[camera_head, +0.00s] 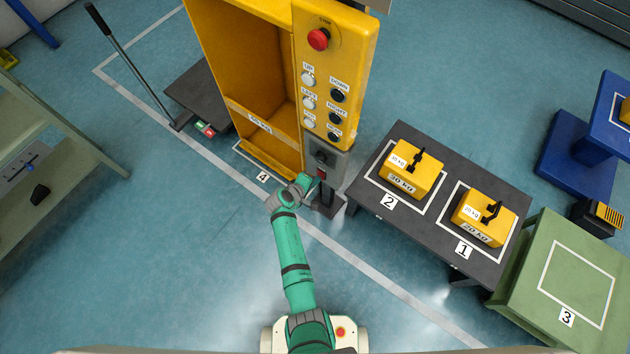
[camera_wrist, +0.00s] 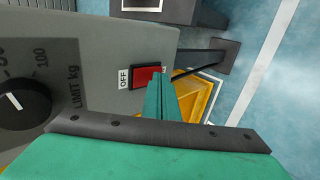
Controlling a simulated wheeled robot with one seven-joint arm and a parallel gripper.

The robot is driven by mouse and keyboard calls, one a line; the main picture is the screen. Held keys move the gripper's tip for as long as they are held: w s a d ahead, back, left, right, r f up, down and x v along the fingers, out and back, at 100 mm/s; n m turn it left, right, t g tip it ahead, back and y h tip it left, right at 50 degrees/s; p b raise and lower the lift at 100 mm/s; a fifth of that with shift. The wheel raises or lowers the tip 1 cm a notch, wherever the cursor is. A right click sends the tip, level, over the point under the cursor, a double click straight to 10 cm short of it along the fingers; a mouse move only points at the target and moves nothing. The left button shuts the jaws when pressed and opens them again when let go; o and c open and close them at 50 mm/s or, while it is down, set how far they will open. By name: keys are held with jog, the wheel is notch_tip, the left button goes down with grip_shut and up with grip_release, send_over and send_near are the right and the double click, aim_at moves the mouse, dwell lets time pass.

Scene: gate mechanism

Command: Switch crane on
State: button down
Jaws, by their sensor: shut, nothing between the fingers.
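The crane's yellow push-button panel (camera_head: 335,75) hangs on a post, with a grey switch box (camera_head: 325,160) below it. In the wrist view the grey box (camera_wrist: 90,60) carries a red rocker switch (camera_wrist: 143,77) with an OFF label (camera_wrist: 124,79) at its left end. The label at its other end is mostly hidden by my fingers. My gripper (camera_head: 306,182) is shut and empty, just left of the box in the head view. In the wrist view my green fingertips (camera_wrist: 160,82) overlap the switch's right end. I cannot tell whether they touch it.
A black LIMIT kg knob (camera_wrist: 22,102) sits on the same box, left of the switch. A red emergency button (camera_head: 318,39) tops the panel. A dark table (camera_head: 440,160) with yellow weights (camera_head: 412,168) stands to the right. The floor left of my arm is clear.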

jog(key=shift+w+d+f, duration=0.1)
jog(key=shift+w, duration=0.05)
dwell(0.3)
jog(key=shift+r, duration=0.85)
